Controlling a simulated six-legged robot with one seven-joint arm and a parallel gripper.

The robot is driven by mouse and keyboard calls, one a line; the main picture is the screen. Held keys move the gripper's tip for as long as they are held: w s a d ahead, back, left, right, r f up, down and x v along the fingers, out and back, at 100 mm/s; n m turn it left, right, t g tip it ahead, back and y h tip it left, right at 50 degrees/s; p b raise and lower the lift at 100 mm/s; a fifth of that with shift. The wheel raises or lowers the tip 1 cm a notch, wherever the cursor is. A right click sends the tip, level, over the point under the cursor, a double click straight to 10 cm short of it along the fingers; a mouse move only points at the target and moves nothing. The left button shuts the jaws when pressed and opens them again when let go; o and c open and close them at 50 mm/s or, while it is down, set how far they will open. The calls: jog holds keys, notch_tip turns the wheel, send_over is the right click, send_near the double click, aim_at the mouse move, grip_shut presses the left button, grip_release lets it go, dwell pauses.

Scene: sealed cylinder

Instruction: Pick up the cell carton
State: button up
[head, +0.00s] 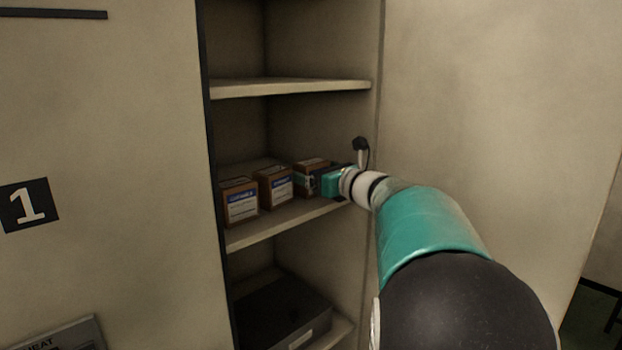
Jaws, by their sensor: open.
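Three small brown cartons stand in a row on the middle shelf (255,236). The left carton (239,202) and the middle carton (275,187) have white labels with a blue band. The right carton (309,174) is partly hidden by my gripper (322,183), and its label is mostly covered. The label print is too small to read, so I cannot tell which one is the cell carton. My gripper is open, in front of the right carton at its right side. I cannot tell if the fingers touch it.
The shelf's right wall (372,90) is close beside my gripper. An upper shelf (290,88) is empty where visible. A dark case (283,312) lies on the shelf below. A panel marked 1 (28,204) is on the wall at left.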

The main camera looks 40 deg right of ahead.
jog(key=shift+w+a, duration=0.1)
jog(key=shift+w, duration=0.45)
jog(key=c, duration=1.2)
jog(key=shift+r, duration=0.1)
